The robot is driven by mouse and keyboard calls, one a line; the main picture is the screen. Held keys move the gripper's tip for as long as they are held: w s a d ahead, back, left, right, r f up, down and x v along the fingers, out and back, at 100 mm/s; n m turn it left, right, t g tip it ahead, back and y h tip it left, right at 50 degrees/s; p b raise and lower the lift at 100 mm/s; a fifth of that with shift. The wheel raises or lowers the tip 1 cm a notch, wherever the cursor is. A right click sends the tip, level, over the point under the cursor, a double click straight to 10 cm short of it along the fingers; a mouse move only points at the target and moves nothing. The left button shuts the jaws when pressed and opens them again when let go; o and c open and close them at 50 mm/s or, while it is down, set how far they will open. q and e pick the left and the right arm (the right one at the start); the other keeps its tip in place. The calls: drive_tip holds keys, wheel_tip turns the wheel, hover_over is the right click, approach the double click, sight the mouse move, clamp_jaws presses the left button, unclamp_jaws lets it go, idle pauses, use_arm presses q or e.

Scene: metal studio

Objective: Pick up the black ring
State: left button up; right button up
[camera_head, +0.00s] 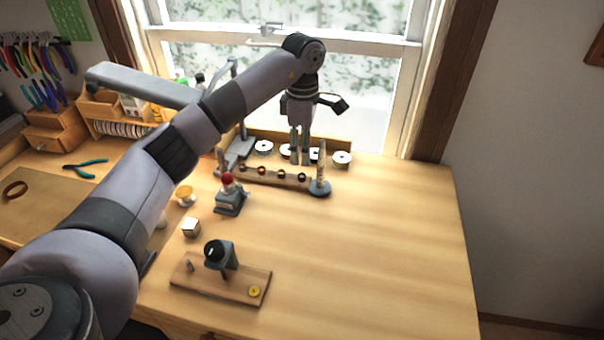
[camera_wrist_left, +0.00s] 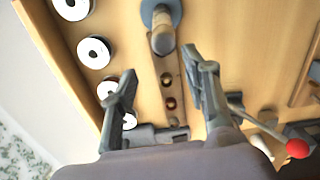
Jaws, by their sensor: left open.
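A low wooden ring rack (camera_head: 271,178) stands towards the back of the bench and holds a row of several small rings. Some look dark, such as the ring near its right end (camera_head: 301,177); they are too small to tell surely which is the black ring. In the left wrist view the rack (camera_wrist_left: 162,62) lies between my fingers, with a dark ring (camera_wrist_left: 166,78) on it. My left gripper (camera_head: 300,160) points down over the right part of the rack, open and empty; its spread fingers (camera_wrist_left: 164,63) show in the wrist view. My right gripper is out of view.
A post on a round blue base (camera_head: 320,190) stands at the rack's right end. White spools (camera_head: 342,159) stand behind. A red-balled tool (camera_head: 228,190) is in front, and a board (camera_head: 213,280) with a clamp lies nearer. The bench's right side is clear.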

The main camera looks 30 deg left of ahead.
sight(302, 176)
use_arm(q)
drive_tip(key=shift+f, duration=0.9)
drive_tip(key=shift+f+p, duration=0.55)
drive_tip(key=shift+p, duration=0.05)
wheel_tip(302, 176, down, 4)
drive_tip(key=shift+s+a+r+p, duration=0.1)
drive_tip(key=shift+r+p, duration=0.05)
drive_tip(key=shift+p, duration=0.65)
drive_tip(key=shift+f, duration=0.35)
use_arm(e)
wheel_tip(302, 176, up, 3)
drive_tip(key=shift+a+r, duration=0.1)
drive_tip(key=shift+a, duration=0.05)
use_arm(q)
drive_tip(key=shift+c, duration=0.2)
drive_tip(key=c, duration=0.9)
drive_tip(key=shift+r, duration=0.1)
